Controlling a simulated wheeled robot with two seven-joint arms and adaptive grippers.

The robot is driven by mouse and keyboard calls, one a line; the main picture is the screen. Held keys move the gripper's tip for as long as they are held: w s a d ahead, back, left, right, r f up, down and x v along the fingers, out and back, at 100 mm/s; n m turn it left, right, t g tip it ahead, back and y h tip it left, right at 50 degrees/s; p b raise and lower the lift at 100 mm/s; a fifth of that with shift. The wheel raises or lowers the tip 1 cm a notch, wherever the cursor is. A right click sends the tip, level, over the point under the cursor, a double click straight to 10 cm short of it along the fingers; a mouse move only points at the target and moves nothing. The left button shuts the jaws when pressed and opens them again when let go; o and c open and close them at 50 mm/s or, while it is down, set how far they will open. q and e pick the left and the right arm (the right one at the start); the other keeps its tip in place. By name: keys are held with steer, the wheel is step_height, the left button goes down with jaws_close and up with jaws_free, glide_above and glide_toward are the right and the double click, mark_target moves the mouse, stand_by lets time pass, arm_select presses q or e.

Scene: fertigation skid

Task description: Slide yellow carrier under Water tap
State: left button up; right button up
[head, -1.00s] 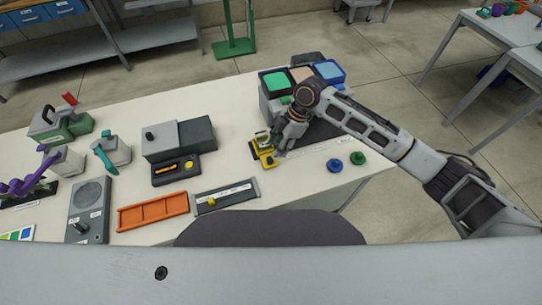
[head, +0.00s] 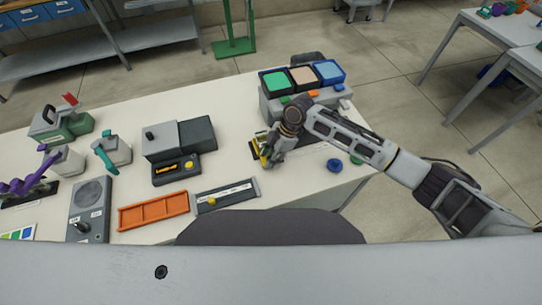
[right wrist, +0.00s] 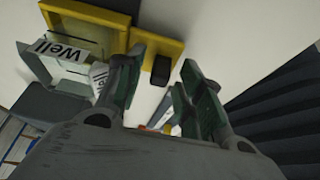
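The yellow carrier (head: 256,151) is at the middle right of the table, mostly covered by my right gripper in the head view. In the right wrist view it is a yellow frame (right wrist: 72,14) with a black knob (right wrist: 161,70) on its tab. My right gripper (head: 266,158) is over the carrier. In the right wrist view its fingers (right wrist: 165,85) are apart, with the knob just beyond the gap between their tips; contact cannot be told. Three small taps, green (head: 286,100), orange (head: 313,93) and blue (head: 339,87), sit below three coloured tanks. Their labels are unreadable. My left gripper is out of view.
The grey tank block (head: 272,105) stands behind the gripper. A dark strip (head: 312,147) runs right from the carrier, under my right arm. A slider panel (head: 228,196) and an orange rack (head: 153,211) lie to the left.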

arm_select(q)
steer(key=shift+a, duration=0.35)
arm_select(e)
jaws_close()
steer(key=shift+d, duration=0.15)
